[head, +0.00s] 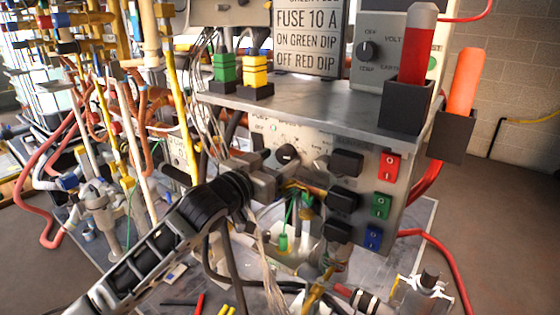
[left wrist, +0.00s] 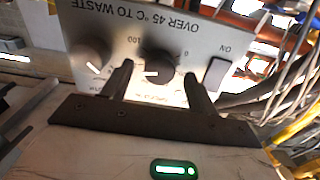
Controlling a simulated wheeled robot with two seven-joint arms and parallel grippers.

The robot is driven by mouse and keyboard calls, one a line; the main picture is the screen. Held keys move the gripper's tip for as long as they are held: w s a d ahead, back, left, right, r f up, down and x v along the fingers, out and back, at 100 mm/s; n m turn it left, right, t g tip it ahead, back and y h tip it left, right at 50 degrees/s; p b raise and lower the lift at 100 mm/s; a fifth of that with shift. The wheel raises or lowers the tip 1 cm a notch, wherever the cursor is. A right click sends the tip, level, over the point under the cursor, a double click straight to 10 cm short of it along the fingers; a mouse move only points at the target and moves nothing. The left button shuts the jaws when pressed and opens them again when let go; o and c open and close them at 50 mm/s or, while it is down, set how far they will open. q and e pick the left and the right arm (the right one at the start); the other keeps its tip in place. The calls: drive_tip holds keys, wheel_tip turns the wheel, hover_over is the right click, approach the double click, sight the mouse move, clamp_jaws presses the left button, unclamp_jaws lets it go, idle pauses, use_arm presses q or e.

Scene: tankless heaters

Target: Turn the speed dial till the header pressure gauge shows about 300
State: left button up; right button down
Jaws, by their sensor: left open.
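In the left wrist view, a dark round dial (left wrist: 158,66) with a pale pointer line sits on a grey panel. It has a scale marked 0 and 100, printed upside down here. My left gripper (left wrist: 160,84) is open, with one finger on each side of this dial; I cannot tell whether they touch it. In the head view my left gripper (head: 266,175) is close against the front of the control panel (head: 310,140) and covers part of it. The word SPEED is not readable, and I cannot make out a header pressure gauge. My right gripper is not in view.
A second knob (left wrist: 91,56) and a rocker switch (left wrist: 216,76) flank the dial. Red (head: 389,166), green (head: 381,205) and blue (head: 373,237) switches are on the panel's right. Pipes and cables crowd the left; bare floor (head: 510,220) lies at right.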

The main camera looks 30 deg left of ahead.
use_arm(q)
drive_tip(key=shift+w+d, duration=0.15)
drive_tip(key=shift+w, duration=0.6)
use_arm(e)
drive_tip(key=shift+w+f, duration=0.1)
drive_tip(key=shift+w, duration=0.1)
use_arm(q)
drive_tip(key=c, duration=1)
drive_tip(key=shift+r+m+p, duration=0.15)
drive_tip(key=shift+m+p, duration=0.25)
drive_tip(key=shift+p, duration=0.5)
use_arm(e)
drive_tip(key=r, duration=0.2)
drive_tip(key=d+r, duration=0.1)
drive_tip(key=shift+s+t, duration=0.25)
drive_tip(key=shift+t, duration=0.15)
